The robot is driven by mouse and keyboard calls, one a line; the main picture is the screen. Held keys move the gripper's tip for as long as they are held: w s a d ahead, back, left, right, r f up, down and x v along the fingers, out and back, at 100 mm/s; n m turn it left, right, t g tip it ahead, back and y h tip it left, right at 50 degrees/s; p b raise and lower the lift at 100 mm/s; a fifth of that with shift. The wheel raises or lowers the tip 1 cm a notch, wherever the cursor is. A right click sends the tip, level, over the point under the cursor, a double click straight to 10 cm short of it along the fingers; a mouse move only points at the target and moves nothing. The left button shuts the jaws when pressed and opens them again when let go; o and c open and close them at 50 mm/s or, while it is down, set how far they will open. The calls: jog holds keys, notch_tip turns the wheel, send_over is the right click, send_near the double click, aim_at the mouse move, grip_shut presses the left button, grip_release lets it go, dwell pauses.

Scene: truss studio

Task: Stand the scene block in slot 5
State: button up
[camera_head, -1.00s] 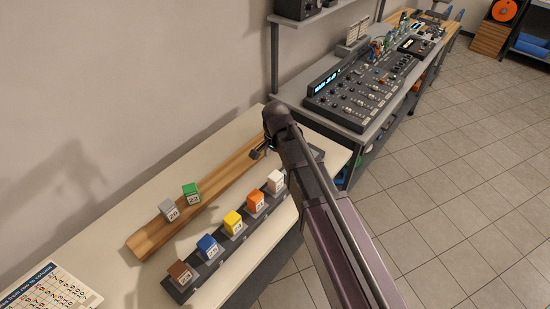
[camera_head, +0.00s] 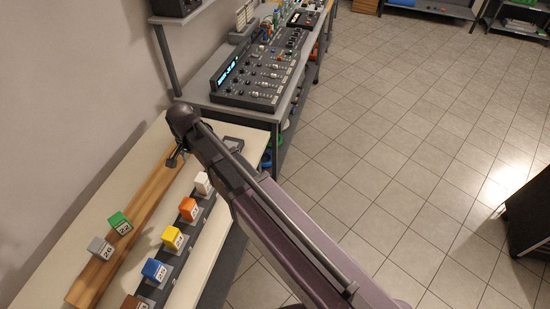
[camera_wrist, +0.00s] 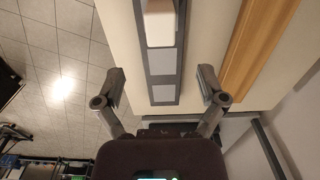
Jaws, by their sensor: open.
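The dark slotted rack (camera_head: 161,284) holds a brown block (camera_head: 134,303), a blue block (camera_head: 154,270), a yellow block (camera_head: 173,238), an orange block (camera_head: 188,208) and a white block (camera_head: 202,183) in a row. In the wrist view the white block (camera_wrist: 159,24) stands beside two empty grey slots (camera_wrist: 163,63). A grey block (camera_head: 100,248) and a green block (camera_head: 120,222) stand on the wooden strip (camera_head: 150,196). Which block is the scene block I cannot tell. My gripper (camera_wrist: 162,84) is open and empty, its fingers on either side of the rack's empty end.
The pale table (camera_head: 217,254) carries the rack and strip, with the wall close behind. A mixing desk (camera_head: 258,70) stands on a bench beyond the table. The tiled floor (camera_head: 400,150) to the right is mostly clear; a dark cabinet stands at the right edge.

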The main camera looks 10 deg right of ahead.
jog(key=s+d+n, duration=0.2)
jog(key=d, duration=1.6)
jog(key=s+d+n, duration=0.2)
jog(key=s+d, duration=0.1)
jog(key=d, duration=1.5)
jog(key=shift+s+d+n, duration=0.15)
jog(key=shift+s+n, duration=0.15)
jog(key=shift+s, duration=0.05)
